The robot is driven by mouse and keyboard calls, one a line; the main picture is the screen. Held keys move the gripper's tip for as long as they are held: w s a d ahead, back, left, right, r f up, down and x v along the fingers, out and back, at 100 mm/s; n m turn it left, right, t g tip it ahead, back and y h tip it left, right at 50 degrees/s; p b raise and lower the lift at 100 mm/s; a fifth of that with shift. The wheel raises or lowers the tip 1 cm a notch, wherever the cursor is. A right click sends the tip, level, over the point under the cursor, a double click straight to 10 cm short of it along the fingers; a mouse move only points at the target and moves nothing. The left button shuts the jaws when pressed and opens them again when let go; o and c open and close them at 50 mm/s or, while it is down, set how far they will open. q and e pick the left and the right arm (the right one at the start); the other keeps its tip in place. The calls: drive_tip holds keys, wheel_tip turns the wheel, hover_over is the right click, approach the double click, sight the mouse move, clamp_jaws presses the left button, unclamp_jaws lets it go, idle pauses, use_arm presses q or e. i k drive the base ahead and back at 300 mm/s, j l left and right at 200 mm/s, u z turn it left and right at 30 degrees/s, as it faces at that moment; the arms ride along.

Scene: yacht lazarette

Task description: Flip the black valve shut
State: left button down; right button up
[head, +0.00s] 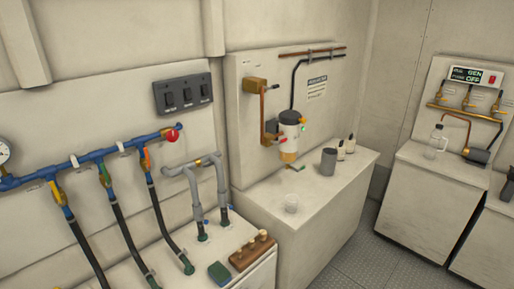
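I cannot clearly pick out a black valve. Small brass valves (468,98) stand along a brass pipe (455,110) on the right back panel; their handles are too small to read for colour or position. The blue manifold (95,156) at left carries yellow, green and orange valve handles, with a red knob (172,135) at its right end. The middle panel (243,120) holds a black-topped filter (289,130) with small red and green parts beside it. Neither of my grippers shows.
A clear bottle (436,142) stands on the right cabinet (425,205). A dark object (508,188) is cut by the right edge. Grated floor (375,262) lies open between cabinets.

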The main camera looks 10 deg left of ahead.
sight(207, 165)
drive_tip(key=i+l+z, duration=0.1)
drive_tip(key=i+l, duration=0.35)
drive_tip(key=i, duration=0.3)
drive_tip(key=i+l+z, duration=0.15)
drive_tip(key=i+l, duration=0.1)
drive_tip(key=i, duration=0.1)
